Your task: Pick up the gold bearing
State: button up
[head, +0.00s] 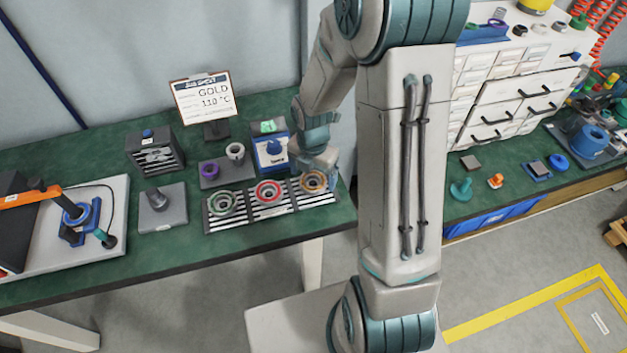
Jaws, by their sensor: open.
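The gold bearing (314,182) is a copper-gold ring at the right end of a row of three on the striped rack (269,213). A red bearing (268,193) lies in the middle and a green one (222,204) at the left. My gripper (317,169) is small in this view and points down just above and behind the gold bearing. It is open and appears to hold nothing. The fingertips are hard to make out, and I cannot tell whether they touch the ring. The gripper partly covers the ring's far edge.
A sign (203,98) reading "GOLD 110 °C" stands behind. A blue device (270,151) stands close left of my gripper. A plate with purple and white rings (213,176) lies left of it. A grey block (162,209) stands further left. My arm hides the bench to the right.

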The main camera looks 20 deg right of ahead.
jog(key=shift+f, duration=0.6)
jog(key=c, duration=1.3)
jog(key=shift+o, duration=0.2)
jog(key=shift+r, duration=0.15)
jog(key=shift+r, duration=0.5)
notch_tip(320, 180, up, 3)
jog(key=shift+f, duration=0.1)
jog(key=s+d+r, duration=0.4)
jog(key=s+r, duration=0.3)
jog(key=s, duration=0.4)
jog(key=shift+d, duration=0.25)
jog(key=shift+w, duration=0.2)
